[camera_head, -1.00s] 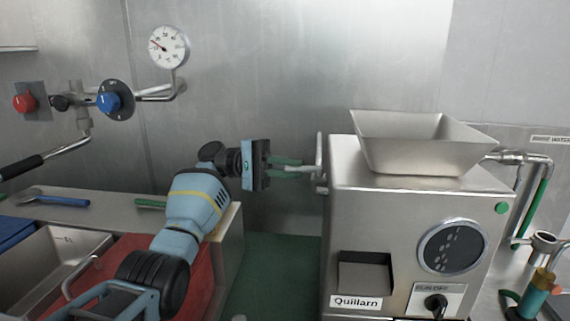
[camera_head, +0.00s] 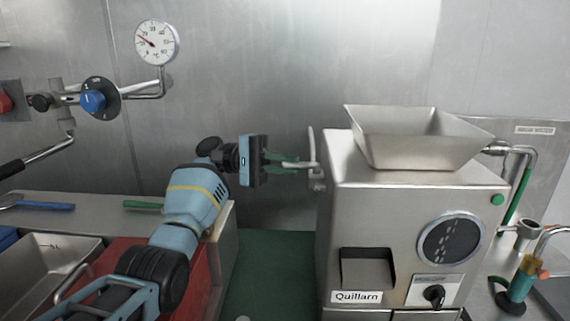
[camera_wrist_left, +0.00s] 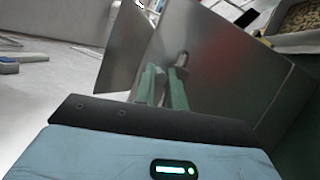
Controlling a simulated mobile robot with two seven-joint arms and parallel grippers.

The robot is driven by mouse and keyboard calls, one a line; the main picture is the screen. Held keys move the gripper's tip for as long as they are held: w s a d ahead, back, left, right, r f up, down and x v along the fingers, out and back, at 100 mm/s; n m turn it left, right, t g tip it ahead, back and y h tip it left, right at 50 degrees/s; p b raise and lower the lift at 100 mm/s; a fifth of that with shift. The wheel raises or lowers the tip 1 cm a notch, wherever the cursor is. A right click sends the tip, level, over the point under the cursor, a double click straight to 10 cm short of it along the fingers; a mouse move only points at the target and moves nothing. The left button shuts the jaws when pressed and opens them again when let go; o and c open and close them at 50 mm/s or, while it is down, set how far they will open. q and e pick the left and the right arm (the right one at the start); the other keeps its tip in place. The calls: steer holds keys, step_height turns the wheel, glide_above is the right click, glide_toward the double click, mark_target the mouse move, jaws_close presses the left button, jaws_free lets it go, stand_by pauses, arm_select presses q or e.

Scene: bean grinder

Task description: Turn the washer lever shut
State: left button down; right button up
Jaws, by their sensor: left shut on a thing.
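A grey metal lever (camera_head: 311,146) stands upright at the left side wall of the steel grinder (camera_head: 345,215). No label marks it as the washer lever. My left gripper (camera_head: 301,164) reaches it from the left with green fingers, shut on the lever. In the left wrist view, the green fingers (camera_wrist_left: 163,82) are close together in front of the grinder's side wall (camera_wrist_left: 225,65), with a small metal part (camera_wrist_left: 181,58) at their tips. The fingers partly hide the lever there. My right gripper is not in view.
A steel hopper (camera_head: 415,140) tops the grinder. At left are a wall gauge (camera_head: 157,43), a blue knob (camera_head: 93,101), a black-handled spout (camera_head: 12,168) and a steel sink (camera_head: 50,262). A green mat (camera_head: 268,270) lies between the counter and grinder.

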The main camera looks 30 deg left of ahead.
arm_select(q)
steer(key=shift+r, duration=0.1)
steer(key=c, duration=1.7)
jaws_free()
steer(key=shift+c, duration=0.2)
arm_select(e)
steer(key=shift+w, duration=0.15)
arm_select(q)
steer(key=a+b, duration=0.1)
steer(key=a, duration=0.4)
steer(key=a+b, duration=0.1)
steer(key=a, duration=0.1)
steer(key=shift+s+a+f+b, duration=0.2)
steer(key=shift+a+f+b, duration=0.15)
steer(key=shift+a, duration=0.05)
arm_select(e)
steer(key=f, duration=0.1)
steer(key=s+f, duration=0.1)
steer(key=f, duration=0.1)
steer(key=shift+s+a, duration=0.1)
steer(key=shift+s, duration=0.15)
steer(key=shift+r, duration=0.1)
arm_select(q)
steer(key=shift+f, duration=0.1)
